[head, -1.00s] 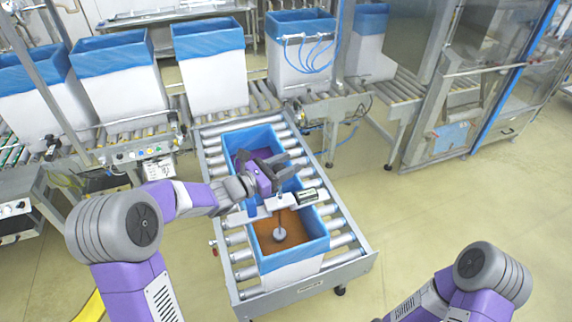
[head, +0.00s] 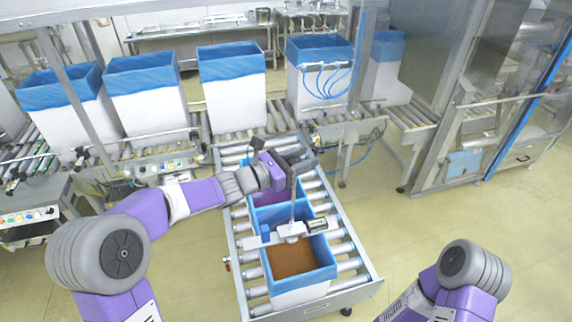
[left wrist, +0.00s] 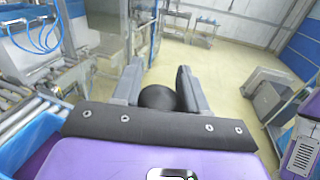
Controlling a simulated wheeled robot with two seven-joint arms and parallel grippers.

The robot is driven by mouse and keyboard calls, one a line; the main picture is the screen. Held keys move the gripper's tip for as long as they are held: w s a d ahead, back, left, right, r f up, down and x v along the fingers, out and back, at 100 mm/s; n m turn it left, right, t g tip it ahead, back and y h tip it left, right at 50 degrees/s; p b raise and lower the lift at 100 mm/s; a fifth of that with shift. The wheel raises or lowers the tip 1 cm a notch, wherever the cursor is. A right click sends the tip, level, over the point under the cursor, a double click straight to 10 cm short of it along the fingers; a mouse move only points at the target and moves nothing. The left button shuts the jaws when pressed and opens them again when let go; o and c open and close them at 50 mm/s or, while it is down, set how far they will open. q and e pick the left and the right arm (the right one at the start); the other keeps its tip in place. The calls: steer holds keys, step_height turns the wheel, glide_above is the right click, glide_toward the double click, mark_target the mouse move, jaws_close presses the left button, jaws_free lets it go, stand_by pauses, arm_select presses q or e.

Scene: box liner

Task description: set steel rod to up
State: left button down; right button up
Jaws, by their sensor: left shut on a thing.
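The steel rod (head: 293,200) stands upright above a white bracket (head: 268,236) that lies across the near blue-lined box. Its lower end goes into the bracket. My left gripper (head: 297,160) is at the rod's top. In the left wrist view a round black knob (left wrist: 158,97) sits between its two grey fingers, and the gripper is shut on it. The fingers partly hide the knob. My right arm shows at the lower right, but its gripper is out of the picture.
The near box (head: 318,270) holds brown contents and stands on a roller table (head: 350,262). A second blue-lined box is behind it, partly hidden by my arm. Several lined boxes stand on the conveyor at the back. The floor at the right is clear.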

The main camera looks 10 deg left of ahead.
arm_select(q)
steer(key=shift+s+d+r+p, duration=0.1)
steer(key=shift+r+p, duration=0.25)
steer(key=shift+r, duration=0.85)
steer(key=c, duration=0.7)
jaws_free()
steer(key=shift+o, duration=0.2)
steer(key=b+v, duration=0.1)
steer(key=v, duration=0.6)
steer(key=shift+s+a, duration=0.2)
steer(key=shift+a, duration=0.05)
steer(key=shift+f, duration=0.1)
